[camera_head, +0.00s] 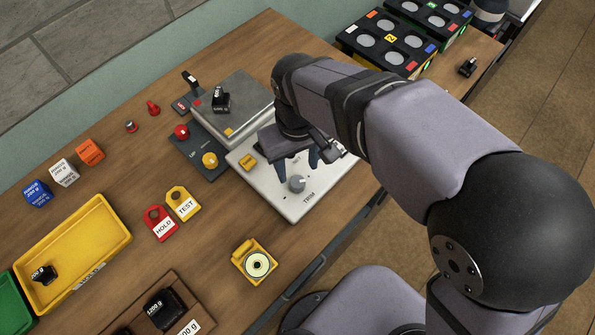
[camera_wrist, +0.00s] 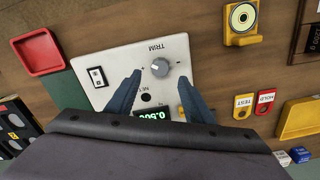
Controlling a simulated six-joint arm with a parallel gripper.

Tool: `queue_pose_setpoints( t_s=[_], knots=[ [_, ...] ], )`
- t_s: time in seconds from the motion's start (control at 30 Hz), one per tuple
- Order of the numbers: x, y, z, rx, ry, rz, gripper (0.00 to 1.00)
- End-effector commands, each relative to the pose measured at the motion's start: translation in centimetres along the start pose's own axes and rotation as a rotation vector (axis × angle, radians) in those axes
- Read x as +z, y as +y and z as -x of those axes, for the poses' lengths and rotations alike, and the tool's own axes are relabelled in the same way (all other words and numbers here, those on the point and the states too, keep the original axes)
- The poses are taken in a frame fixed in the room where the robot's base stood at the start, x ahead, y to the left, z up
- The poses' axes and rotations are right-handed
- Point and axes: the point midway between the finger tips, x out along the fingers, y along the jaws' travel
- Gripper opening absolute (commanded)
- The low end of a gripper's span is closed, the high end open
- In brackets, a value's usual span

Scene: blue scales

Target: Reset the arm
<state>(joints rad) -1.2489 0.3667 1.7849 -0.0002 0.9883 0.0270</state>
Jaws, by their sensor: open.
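My gripper (camera_head: 299,162) is open and empty, low over the white TRIM panel (camera_head: 268,188). Its two blue fingers are apart. In the wrist view my gripper (camera_wrist: 160,79) points at the panel (camera_wrist: 115,62), with the grey TRIM knob (camera_wrist: 160,67) showing between and just beyond the fingertips. I cannot tell whether a finger touches the knob. The knob also shows in the head view (camera_head: 297,183). A lit green display (camera_wrist: 153,113) is partly hidden behind my gripper body. A black weight (camera_head: 221,99) sits on the scale's metal plate (camera_head: 245,92).
A yellow tray (camera_head: 105,213) holds a black weight. A yellow holder (camera_head: 255,262) with a round disc is in front. Black racks (camera_head: 388,42) stand at the back. Bare wood lies around the tags.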

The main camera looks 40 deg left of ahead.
Motion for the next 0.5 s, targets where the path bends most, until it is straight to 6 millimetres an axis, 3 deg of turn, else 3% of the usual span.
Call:
queue_pose_setpoints(
  t_s=[0.2, 0.5],
  knots=[
    [0.00, 0.00, 1.19, 0.000, 0.001, 0.000, 0.47],
    [0.03, 0.00, 1.26, 0.000, 0.000, 0.000, 0.47]
  ],
)
